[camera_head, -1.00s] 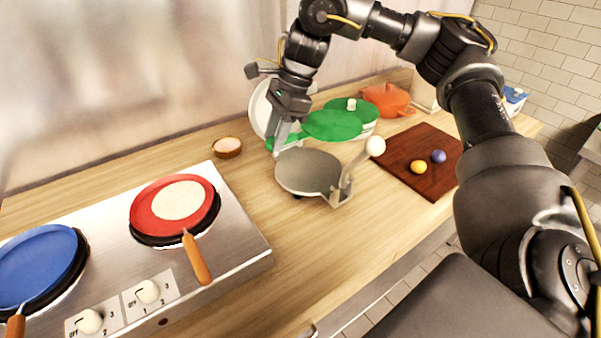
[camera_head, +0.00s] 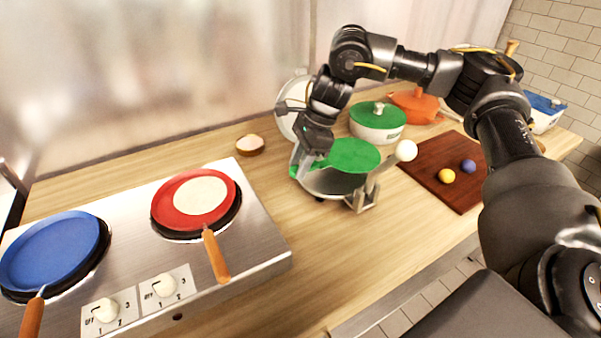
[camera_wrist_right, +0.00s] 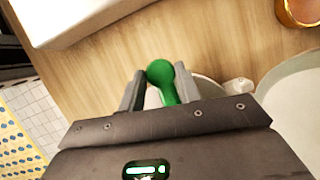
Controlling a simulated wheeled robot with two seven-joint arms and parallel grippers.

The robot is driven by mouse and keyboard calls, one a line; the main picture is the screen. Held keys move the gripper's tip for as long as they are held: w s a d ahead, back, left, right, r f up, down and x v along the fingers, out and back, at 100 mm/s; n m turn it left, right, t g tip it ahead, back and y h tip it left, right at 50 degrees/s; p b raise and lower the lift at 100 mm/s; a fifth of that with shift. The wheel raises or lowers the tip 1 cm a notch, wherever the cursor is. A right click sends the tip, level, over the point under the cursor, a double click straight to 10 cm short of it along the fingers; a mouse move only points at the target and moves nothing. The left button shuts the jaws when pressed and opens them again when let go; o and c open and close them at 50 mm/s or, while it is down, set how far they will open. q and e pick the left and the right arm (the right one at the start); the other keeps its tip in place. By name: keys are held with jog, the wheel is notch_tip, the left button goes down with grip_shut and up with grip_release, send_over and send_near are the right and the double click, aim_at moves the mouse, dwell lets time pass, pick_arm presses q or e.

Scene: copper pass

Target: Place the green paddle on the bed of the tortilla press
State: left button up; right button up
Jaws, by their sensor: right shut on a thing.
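The green paddle (camera_head: 352,155) is a flat disc with a short handle. My right gripper (camera_head: 303,168) is shut on its handle; the rounded handle end (camera_wrist_right: 161,74) shows between the fingers in the right wrist view. The tortilla press has a round grey bed (camera_head: 332,183) and a lever with a white ball (camera_head: 406,150) at its right. The disc is held over the back part of the bed and hides some of it. A gap seems to show between disc and bed, but contact is hard to judge. My left gripper is not in view.
A pale round disc (camera_head: 287,122) stands upright behind the gripper. A white pot with a green lid (camera_head: 377,110) and an orange pot (camera_head: 416,104) stand behind. A brown board (camera_head: 433,177) with two balls lies right. The stove (camera_head: 262,246) with red and blue pans is left.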

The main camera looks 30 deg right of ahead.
notch_tip(320, 180, down, 3)
jog(key=shift+f+p, duration=0.2)
jog(key=shift+p, duration=0.1)
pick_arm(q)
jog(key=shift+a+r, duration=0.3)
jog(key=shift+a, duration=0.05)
pick_arm(e)
jog(key=shift+f, duration=0.1)
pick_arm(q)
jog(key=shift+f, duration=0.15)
pick_arm(e)
jog(key=shift+f, duration=0.1)
jog(key=o, duration=1)
